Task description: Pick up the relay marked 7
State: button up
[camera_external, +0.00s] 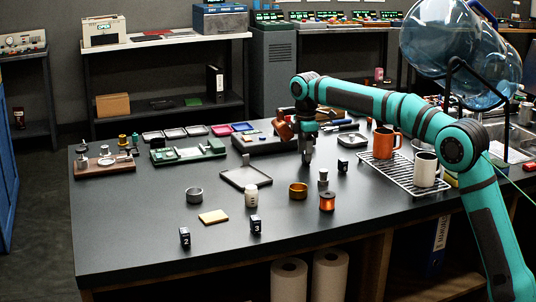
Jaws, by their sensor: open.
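My gripper (307,158) hangs pointing down over the middle of the black workbench (130,252), open, with nothing visible between its fingers. A small dark block (343,167) with a pale mark stands to the right of my gripper; its mark is too small to read. Two similar dark blocks stand near the front edge: one marked 2 (185,237) and one marked 3 (255,224). I cannot make out a 7 on any block.
Around the middle stand a silver ring (194,195), a white jar (251,197), a brass ring (298,190), a copper spool (327,201) and a shallow tray (246,177). A wire rack (405,176) holds an orange mug (384,142) and a white mug (426,170). The front-right bench top is clear.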

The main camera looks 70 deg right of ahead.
jog(key=c, duration=1.1)
jog(key=shift+r, duration=0.15)
